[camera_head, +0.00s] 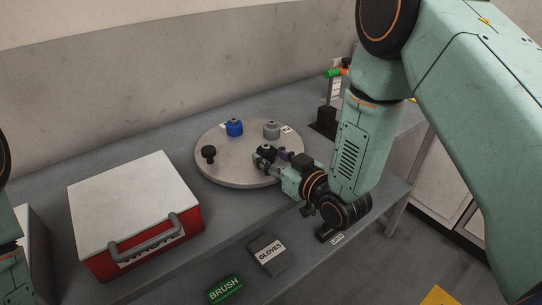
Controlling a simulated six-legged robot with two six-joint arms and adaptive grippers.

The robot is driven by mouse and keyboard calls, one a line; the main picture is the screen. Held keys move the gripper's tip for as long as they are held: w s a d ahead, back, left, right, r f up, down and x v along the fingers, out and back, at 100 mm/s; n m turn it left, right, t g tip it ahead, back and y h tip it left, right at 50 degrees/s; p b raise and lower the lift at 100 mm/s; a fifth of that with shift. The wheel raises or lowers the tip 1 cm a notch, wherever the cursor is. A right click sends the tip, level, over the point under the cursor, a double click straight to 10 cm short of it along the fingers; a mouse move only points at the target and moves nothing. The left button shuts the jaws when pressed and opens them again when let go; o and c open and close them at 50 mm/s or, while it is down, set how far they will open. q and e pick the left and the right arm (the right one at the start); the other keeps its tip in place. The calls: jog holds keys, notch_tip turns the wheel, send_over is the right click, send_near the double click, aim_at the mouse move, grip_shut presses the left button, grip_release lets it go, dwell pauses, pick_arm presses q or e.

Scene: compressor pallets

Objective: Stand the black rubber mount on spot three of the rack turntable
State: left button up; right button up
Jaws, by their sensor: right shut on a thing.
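The round grey rack turntable (225,174) sits on the workbench in the middle of the view. My right gripper (269,157) is over the turntable's front right part, shut on a small dark piece (265,151) that looks like the black rubber mount. The fingers partly hide it, and I cannot tell whether it touches the turntable. Another black knob-shaped piece (208,152) stands at the turntable's left. A blue piece (234,128) and a grey piece (271,129) stand toward its back. A white label lies near its right rim, too small to read. My left gripper is out of view.
A red box with a white lid (135,197) stands on the bench at left. A dark stand (326,118) with green and orange items is behind my right arm. Bare bench lies between box and turntable.

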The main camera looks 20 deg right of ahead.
jog(key=o, duration=0.8)
jog(key=shift+w+a+f, duration=0.1)
jog(key=o, duration=0.3)
jog(key=shift+w+f, duration=0.1)
jog(key=shift+w, duration=0.1)
jog(key=shift+o, duration=0.3)
jog(key=shift+s, duration=0.25)
jog(key=shift+w+r, duration=0.1)
jog(key=shift+r, duration=0.2)
jog(key=p+v, duration=0.2)
jog(key=v, duration=0.8)
jog(key=shift+v, duration=1.05)
jog(key=shift+w, duration=0.1)
